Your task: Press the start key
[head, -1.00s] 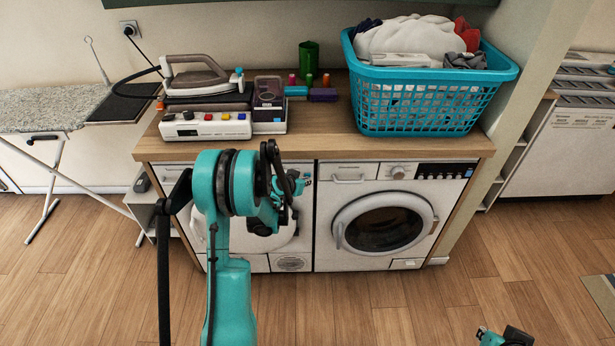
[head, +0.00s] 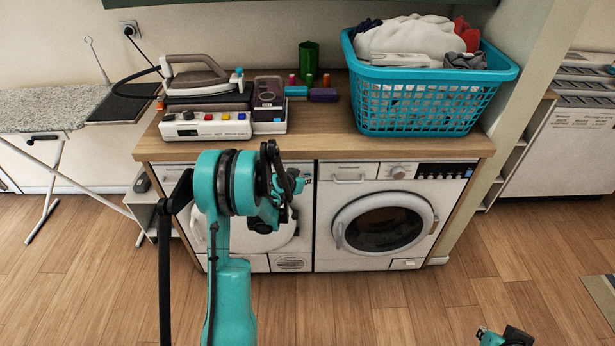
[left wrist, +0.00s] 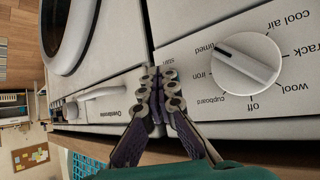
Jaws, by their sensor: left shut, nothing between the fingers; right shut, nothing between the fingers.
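The dryer's white control panel (left wrist: 222,105) fills the right of the left wrist view, with a round programme dial (left wrist: 247,62) on it. The start key itself is not visible; my fingers cover that spot. My left gripper (left wrist: 163,84) is shut and empty, its tips at the panel by the word; contact cannot be told. In the head view the left arm hides most of the left-hand dryer (head: 291,262) panel. A little of my right gripper (head: 506,337) shows at the bottom edge, low over the floor.
A wooden counter (head: 318,143) lies over both machines. It carries a teal laundry basket (head: 425,105), an iron (head: 195,77) and a button box (head: 205,127). The right-hand washer (head: 385,225) stands beside the dryer. The floor in front is clear.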

